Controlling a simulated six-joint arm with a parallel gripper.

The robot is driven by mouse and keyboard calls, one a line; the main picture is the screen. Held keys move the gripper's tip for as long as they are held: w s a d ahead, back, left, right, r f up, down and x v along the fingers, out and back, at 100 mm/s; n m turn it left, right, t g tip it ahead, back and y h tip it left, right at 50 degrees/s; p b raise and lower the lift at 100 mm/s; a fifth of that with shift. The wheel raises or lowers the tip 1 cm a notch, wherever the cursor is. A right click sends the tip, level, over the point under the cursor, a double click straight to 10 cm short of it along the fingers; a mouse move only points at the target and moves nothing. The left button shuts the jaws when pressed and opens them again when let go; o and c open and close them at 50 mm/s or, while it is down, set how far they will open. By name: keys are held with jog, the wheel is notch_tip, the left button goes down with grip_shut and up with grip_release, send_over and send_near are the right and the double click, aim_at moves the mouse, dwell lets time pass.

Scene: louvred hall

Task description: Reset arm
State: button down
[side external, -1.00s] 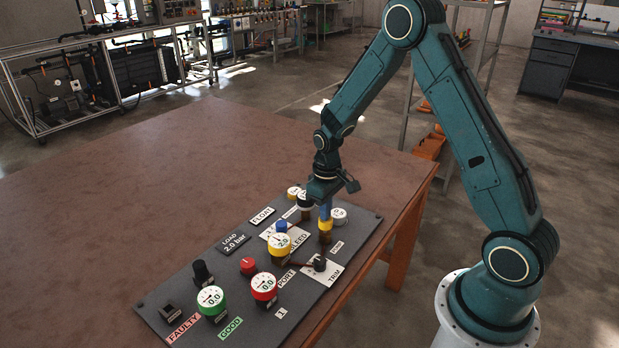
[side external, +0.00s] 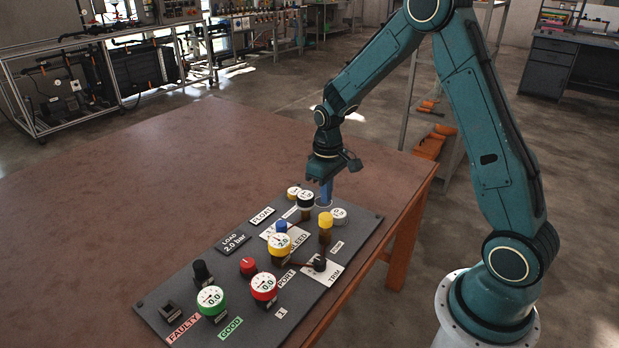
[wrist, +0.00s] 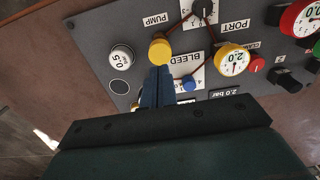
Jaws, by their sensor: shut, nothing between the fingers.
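My gripper (side external: 325,205) is shut and empty, its blue fingers pointing down above the far end of the dark panel (side external: 222,262). The yellow-topped knob (side external: 325,220) on a brown stem stands just in front of the fingers. In the wrist view the shut fingertips (wrist: 158,70) appear right beside the yellow knob (wrist: 160,51); I cannot tell if they touch. The yellow gauge (side external: 280,241) reads 2.0. The red gauge (side external: 264,286) and green gauge (side external: 211,298) read 0.0. A black lever (side external: 319,263) sits on the TRIM plate.
A white gauge (side external: 339,215) and a dark-bodied gauge (side external: 305,199) stand close to the fingers. A blue knob (side external: 281,226), red knob (side external: 248,266) and black knob (side external: 201,271) rise from the panel. The brown table (side external: 130,190) is clear to the left and behind.

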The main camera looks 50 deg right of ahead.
jog(key=shift+r, duration=0.2)
jog(key=shift+a+r, duration=0.15)
jog(key=shift+r, duration=0.3)
jog(key=s+a+r+t, duration=0.1)
jog(key=s+a+r, duration=0.25)
jog(key=r, duration=0.35)
jog(key=s+a+r+t, duration=0.25)
jog(key=s+r, duration=0.25)
jog(key=r, duration=0.3)
jog(key=s+a+r+t, duration=0.1)
jog(key=s+a+r, duration=0.1)
jog(key=s, duration=0.5)
jog(key=s+a+r+t, duration=0.1)
jog(key=s+a+r, duration=0.1)
jog(key=s, duration=0.5)
jog(key=shift+s+a+r, duration=0.15)
jog(key=shift+a+r, duration=0.1)
jog(key=shift+r, duration=0.4)
